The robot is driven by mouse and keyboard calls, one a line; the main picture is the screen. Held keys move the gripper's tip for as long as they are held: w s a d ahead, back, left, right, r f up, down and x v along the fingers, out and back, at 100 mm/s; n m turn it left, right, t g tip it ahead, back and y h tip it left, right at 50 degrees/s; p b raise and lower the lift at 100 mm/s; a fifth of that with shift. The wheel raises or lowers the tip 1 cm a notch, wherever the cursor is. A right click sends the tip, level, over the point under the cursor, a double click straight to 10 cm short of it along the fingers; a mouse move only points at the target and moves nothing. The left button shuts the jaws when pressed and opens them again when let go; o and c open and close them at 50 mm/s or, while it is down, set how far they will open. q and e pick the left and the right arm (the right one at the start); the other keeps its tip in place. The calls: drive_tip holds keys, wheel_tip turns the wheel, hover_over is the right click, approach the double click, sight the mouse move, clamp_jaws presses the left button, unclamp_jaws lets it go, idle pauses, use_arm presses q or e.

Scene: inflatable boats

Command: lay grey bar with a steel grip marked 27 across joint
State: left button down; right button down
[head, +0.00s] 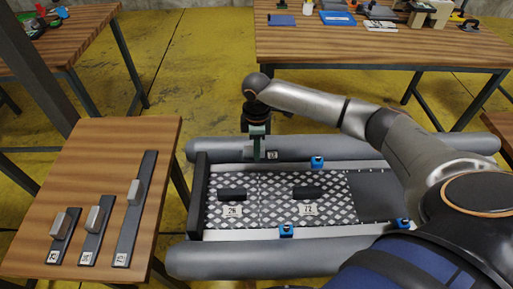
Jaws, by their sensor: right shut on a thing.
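My right gripper (257,132) reaches down over the far side of the boat. It is shut on a grey bar (272,155) with a small white label, too small to read. The bar is mostly hidden and I cannot tell whether it touches the floor. A joint (261,200) runs across the boat's checkered floor between two panels with dark handles. Three dark bars with steel grips lie on the left table: a short one (57,245), a middle one (90,245) and a long one (127,225). Their labels are hard to read. My left gripper is not in view.
The boat has grey tubes (230,259) along both sides and blue clamps (286,230) along the floor edges. The left wooden table (110,140) stands beside it. A back table (350,48) holds assorted items. Yellow floor is clear behind the boat.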

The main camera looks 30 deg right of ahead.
sight(257, 169)
idle(0.6)
drive_tip(key=shift+f, duration=0.15)
drive_tip(key=shift+f, duration=1.3)
drive_tip(key=shift+f, duration=1.45)
